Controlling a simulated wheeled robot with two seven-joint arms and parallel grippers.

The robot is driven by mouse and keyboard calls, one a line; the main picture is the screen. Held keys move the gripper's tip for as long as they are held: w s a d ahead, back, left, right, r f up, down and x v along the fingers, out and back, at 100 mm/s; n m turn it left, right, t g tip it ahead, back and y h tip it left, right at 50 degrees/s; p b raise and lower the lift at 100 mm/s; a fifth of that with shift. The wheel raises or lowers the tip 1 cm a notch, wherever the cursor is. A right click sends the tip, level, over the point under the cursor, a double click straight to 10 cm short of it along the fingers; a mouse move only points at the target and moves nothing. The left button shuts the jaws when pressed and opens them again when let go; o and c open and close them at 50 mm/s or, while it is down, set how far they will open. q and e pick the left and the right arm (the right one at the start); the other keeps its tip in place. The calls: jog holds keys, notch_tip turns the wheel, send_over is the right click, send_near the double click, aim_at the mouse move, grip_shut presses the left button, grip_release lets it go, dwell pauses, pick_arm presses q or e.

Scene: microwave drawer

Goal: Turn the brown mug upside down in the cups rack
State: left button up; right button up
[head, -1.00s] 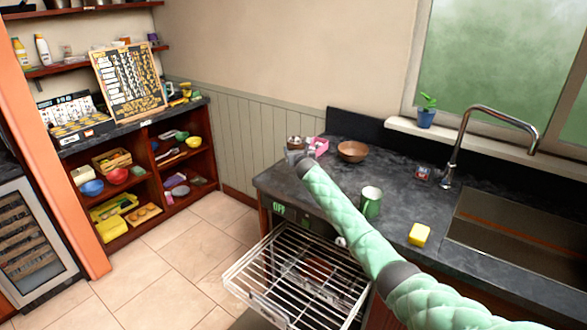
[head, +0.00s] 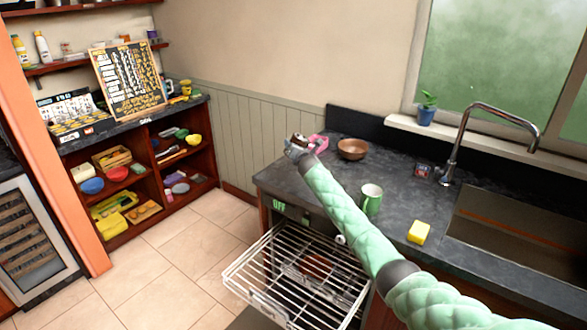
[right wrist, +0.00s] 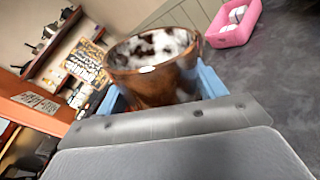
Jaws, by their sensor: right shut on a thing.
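The brown mug (right wrist: 153,72) is in my right gripper, between its blue fingers, in the right wrist view. Its open mouth faces up, somewhat tilted in that view, and the inside looks whitish with dark patches. In the head view the mug (head: 298,139) is small, at the end of my green arm above the counter's far left corner. My right gripper (head: 292,150) is shut on it. The wire rack (head: 256,296) is pulled out below the counter, lower middle; my arm covers part of its right side. My left gripper is not in view.
A pink container (head: 318,143) stands just right of the mug. A brown bowl (head: 352,149), a green mug (head: 371,199) and a yellow sponge (head: 418,232) are on the dark counter (head: 283,180). The sink is at right. Open floor lies left of the rack.

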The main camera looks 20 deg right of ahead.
jog(key=m+b, duration=0.1)
jog(key=m, duration=0.2)
jog(key=shift+m, duration=0.3)
jog(key=shift+r+m+y, duration=0.1)
jog(key=shift+m+y, duration=0.2)
jog(key=shift+m, duration=0.7)
jog(key=shift+f+m+t+b, duration=0.25)
jog(key=shift+m+b, duration=0.25)
jog(key=shift+m, duration=0.5)
jog(key=m, duration=0.2)
jog(key=shift+r+m+b, duration=0.1)
jog(key=shift+m+b, duration=0.3)
jog(key=shift+r+m, duration=0.15)
jog(key=shift+m, duration=0.45)
